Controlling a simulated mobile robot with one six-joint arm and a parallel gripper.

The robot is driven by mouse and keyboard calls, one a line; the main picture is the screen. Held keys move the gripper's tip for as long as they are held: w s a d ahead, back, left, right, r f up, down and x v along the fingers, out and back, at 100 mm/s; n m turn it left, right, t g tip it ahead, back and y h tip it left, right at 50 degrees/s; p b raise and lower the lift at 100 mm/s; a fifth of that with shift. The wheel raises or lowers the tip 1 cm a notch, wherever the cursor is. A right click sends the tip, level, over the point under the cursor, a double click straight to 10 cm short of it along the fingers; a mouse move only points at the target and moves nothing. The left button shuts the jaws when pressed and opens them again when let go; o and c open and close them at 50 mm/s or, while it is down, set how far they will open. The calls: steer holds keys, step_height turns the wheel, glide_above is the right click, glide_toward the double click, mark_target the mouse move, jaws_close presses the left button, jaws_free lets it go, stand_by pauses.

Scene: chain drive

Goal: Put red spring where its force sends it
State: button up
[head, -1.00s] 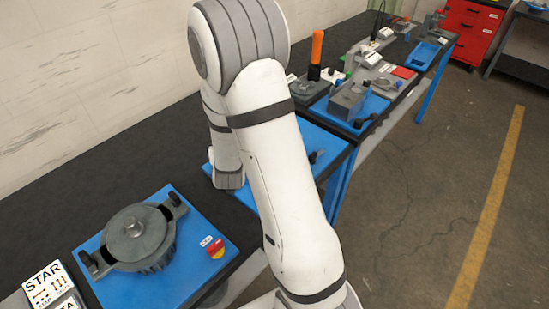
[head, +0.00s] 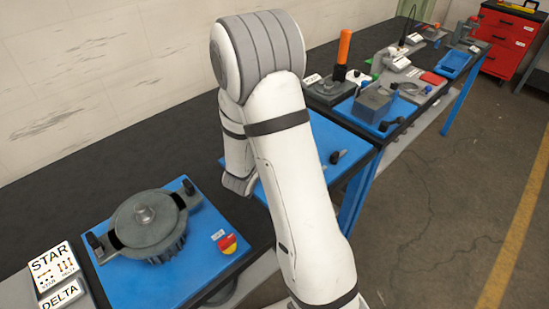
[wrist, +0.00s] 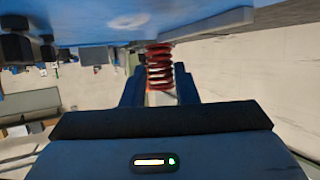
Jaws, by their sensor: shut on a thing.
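A red coil spring (wrist: 159,68) is held between the two dark blue fingers of my gripper (wrist: 159,88) in the wrist view. My gripper is shut on it. The spring's far end lies close to a pale blue surface (wrist: 100,25) at the top of that view; I cannot tell whether they touch. In the head view my white arm hides the gripper and the spring.
A blue plate with a round grey motor-like part (head: 148,222) sits on the dark bench at left, with STAR and DELTA signs (head: 55,272) beside it. A grey block (head: 372,104) and an orange-handled tool (head: 343,50) stand farther along. Open floor lies at right.

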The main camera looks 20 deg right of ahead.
steer(key=shift+f, duration=1.85)
steer(key=shift+f, duration=0.15)
steer(key=o, duration=1)
